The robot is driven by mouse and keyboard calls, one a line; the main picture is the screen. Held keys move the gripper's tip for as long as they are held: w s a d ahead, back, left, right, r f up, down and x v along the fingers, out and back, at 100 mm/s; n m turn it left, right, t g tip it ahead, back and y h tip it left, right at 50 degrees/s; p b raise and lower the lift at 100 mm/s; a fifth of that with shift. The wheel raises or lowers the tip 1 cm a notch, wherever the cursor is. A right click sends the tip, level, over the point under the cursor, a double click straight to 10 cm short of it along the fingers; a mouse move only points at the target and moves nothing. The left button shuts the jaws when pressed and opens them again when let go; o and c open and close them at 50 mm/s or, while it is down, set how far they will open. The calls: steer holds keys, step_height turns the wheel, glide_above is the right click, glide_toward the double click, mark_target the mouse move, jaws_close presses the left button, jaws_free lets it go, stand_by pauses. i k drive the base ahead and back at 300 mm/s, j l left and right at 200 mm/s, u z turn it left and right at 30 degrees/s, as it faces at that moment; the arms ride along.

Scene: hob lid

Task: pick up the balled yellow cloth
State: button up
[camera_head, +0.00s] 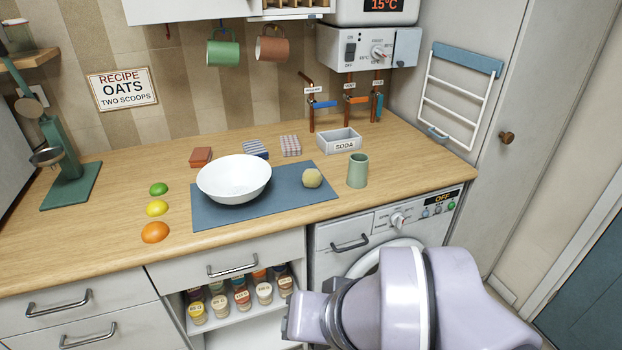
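The balled yellow cloth (312,178) is a small, roundish, dull-yellow lump. It sits on the right part of the blue mat (290,201) on the wooden counter. A white bowl (234,176) stands to its left on the same mat, apart from it. A green cup (357,170) stands just to its right, off the mat. My arm shows at the lower right, in front of the washing machine and below the counter, well away from the cloth. I can make out no gripper fingers.
A soda tray (339,141) and folded cloths (290,146) lie behind the mat. A lime, lemon and orange (155,232) lie left of it. Mugs (223,53) hang above. An open shelf of jars (242,300) is below. The counter's right end (420,150) is clear.

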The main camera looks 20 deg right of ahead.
mark_target(312, 178)
steer(key=i+z, duration=0.3)
steer(key=i, duration=0.35)
steer(key=i+j+z, duration=0.3)
steer(key=i, duration=0.3)
steer(key=i+l, duration=0.05)
steer(key=l, duration=0.05)
